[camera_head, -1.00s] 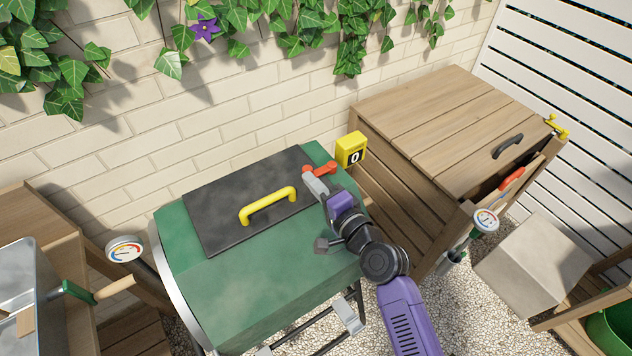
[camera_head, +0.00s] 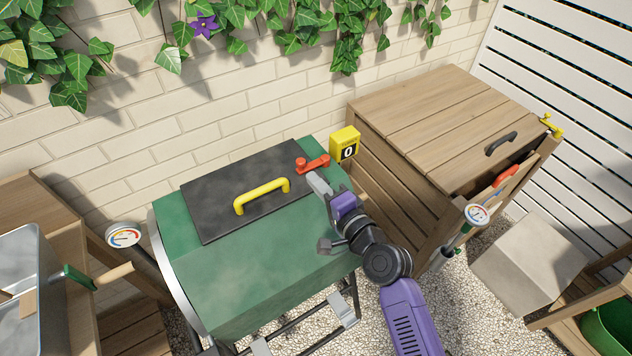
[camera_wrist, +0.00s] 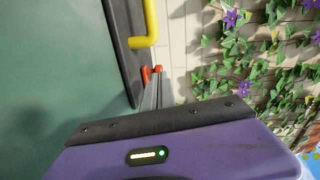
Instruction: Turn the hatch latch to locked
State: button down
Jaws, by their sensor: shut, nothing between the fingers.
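The red hatch latch (camera_head: 312,164) sits at the right edge of the dark hatch (camera_head: 225,203) on top of the green drum (camera_head: 260,255). Its arm points right, off the hatch, toward the yellow counter box. The hatch is closed flat and carries a yellow handle (camera_head: 262,196). My gripper (camera_head: 318,184) is shut and empty, its grey fingertips just below and in front of the latch. In the wrist view the red latch (camera_wrist: 151,72) shows at the finger ends (camera_wrist: 152,95); I cannot tell whether they touch.
The yellow counter box (camera_head: 345,144) reading 0 stands just right of the latch. A wooden bin (camera_head: 430,125) is to the right. A brick wall with ivy is behind. A gauge (camera_head: 123,236) stands at the drum's left.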

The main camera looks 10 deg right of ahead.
jog(key=shift+s+a+r, duration=0.15)
jog(key=shift+s+a, duration=0.05)
jog(key=shift+s, duration=0.45)
jog(key=shift+s+a, duration=0.25)
jog(key=s+a, duration=0.2)
jog(key=s, duration=0.5)
jog(key=shift+s+r+b, duration=0.25)
jog(key=shift+r+b, duration=0.05)
jog(key=shift+r, duration=0.15)
jog(key=shift+a, duration=0.1)
